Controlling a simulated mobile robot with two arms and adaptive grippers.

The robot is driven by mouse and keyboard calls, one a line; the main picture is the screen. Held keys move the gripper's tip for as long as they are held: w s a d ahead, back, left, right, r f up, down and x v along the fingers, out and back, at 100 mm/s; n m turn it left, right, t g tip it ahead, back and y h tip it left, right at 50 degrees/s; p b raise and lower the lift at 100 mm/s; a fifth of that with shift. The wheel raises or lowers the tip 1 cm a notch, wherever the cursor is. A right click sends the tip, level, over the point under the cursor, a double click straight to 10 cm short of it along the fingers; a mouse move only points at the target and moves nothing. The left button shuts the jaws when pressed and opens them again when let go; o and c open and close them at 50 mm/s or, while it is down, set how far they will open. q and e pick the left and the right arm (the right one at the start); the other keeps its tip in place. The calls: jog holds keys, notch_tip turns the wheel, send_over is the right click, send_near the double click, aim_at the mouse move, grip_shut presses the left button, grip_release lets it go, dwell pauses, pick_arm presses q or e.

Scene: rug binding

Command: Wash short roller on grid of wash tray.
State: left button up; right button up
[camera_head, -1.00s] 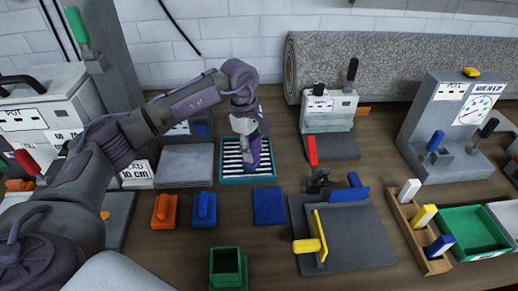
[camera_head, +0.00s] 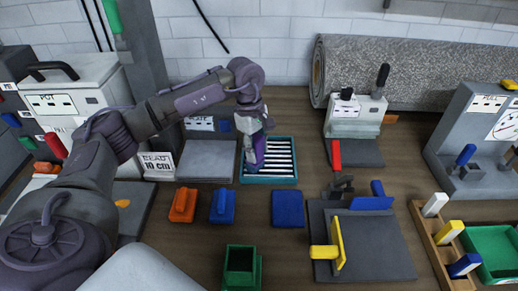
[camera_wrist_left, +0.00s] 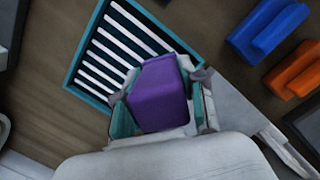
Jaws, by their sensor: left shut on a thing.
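The wash tray (camera_head: 296,160) is a teal frame with a grid of white bars over a dark bottom. It stands at the middle of the bench and also shows in the left wrist view (camera_wrist_left: 72,78). My left gripper (camera_head: 254,152) is shut on a purple block-like piece (camera_wrist_left: 160,95), apparently the short roller. The piece is over the left part of the grid, low down. I cannot tell whether it touches the bars. The fingers hide its lower end in the head view. My right gripper is not in view.
A grey plate (camera_head: 207,160) lies left of the tray. A green holder (camera_head: 241,266) stands near the front.

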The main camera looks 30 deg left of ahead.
pick_arm(q)
jog(key=shift+w+d+b, duration=0.15)
jog(key=shift+w+d, duration=0.5)
jog(key=shift+d, duration=0.45)
jog(key=shift+w+d+b, duration=0.1)
jog(key=shift+w+d, duration=0.5)
jog(key=shift+d, duration=0.45)
jog(key=shift+w+d+b, duration=0.15)
jog(key=shift+w+d, duration=0.5)
jog(key=shift+d, duration=0.45)
notch_tip(320, 180, up, 8)
jog(key=p, duration=0.4)
jog(key=shift+p, duration=0.3)
